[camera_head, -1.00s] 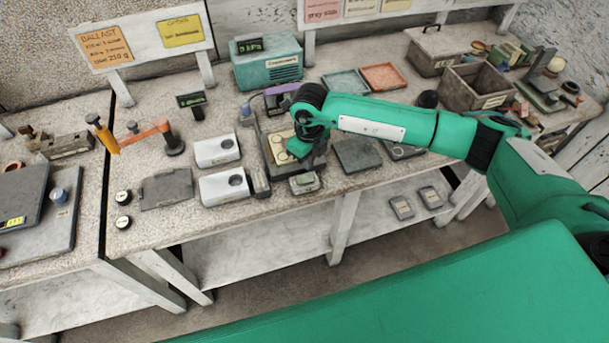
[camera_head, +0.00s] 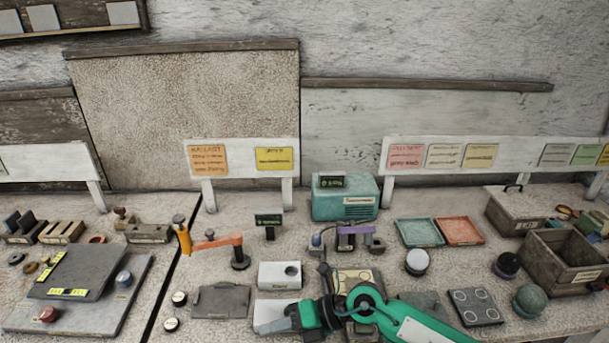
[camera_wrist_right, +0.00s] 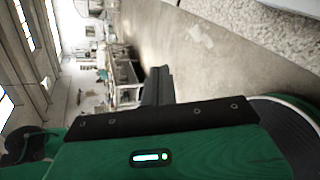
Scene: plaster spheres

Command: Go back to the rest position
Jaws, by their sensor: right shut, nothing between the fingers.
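My green right arm comes in at the bottom of the head view. Its grey gripper (camera_head: 268,327) points left, with its fingers together and nothing between them. It shows in front of a white block with a round hole, partly covering it. In the right wrist view the dark fingers (camera_wrist_right: 158,86) stand closed together, with open floor and the far room behind them. My left gripper is in neither view.
The bench holds a teal compressor box (camera_head: 345,203), an orange-armed tool (camera_head: 215,242), a white block (camera_head: 280,275), teal and orange trays (camera_head: 460,231), a white sphere (camera_head: 417,262) and a grey-green sphere (camera_head: 530,300). A wooden crate (camera_head: 563,262) stands at the right.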

